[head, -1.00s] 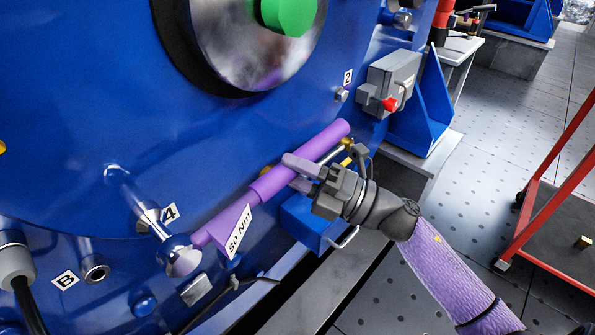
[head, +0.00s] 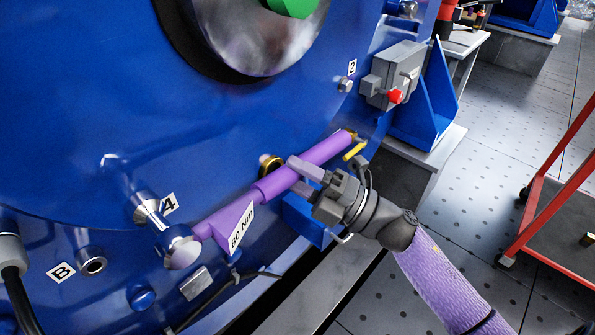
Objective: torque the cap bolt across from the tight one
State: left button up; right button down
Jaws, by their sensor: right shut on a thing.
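A purple torque wrench (head: 230,216) marked "80 Nm" lies across the lower front of the blue motor end cap. Its chrome head (head: 182,250) is at the lower left, and a shiny socket shaft (head: 148,208) runs from it to the cap beside the label 4 (head: 169,204). The bolt under the socket is hidden. My right gripper (head: 299,176) is shut on the wrench handle. A hex bolt (head: 345,86) sits beside the label 2 (head: 352,67) at the upper right. Whether it is tight cannot be seen. My left gripper is out of view.
A grey box with a red button (head: 396,96) juts out right of the cap. A brass ring (head: 268,163) and a yellow part (head: 355,151) are close to the handle. A cable plug (head: 10,250) is at the left. A red cart (head: 545,195) stands at the right; floor between is clear.

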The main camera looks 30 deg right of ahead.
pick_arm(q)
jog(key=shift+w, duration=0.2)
pick_arm(e)
jog(key=shift+f, duration=0.1)
jog(key=shift+a+f+m, duration=0.1)
jog(key=shift+f+m, duration=0.2)
pick_arm(q)
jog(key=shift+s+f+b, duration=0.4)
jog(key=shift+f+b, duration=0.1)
jog(key=shift+b, duration=0.15)
pick_arm(e)
jog(key=shift+a+f+m+t+h, duration=0.15)
jog(key=shift+f+m+t+h, duration=0.15)
jog(key=shift+f+m+t, duration=0.4)
jog(key=shift+f, duration=0.1)
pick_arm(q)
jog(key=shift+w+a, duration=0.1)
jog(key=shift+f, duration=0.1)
pick_arm(e)
jog(key=shift+s+f, duration=0.1)
jog(key=shift+f, duration=0.05)
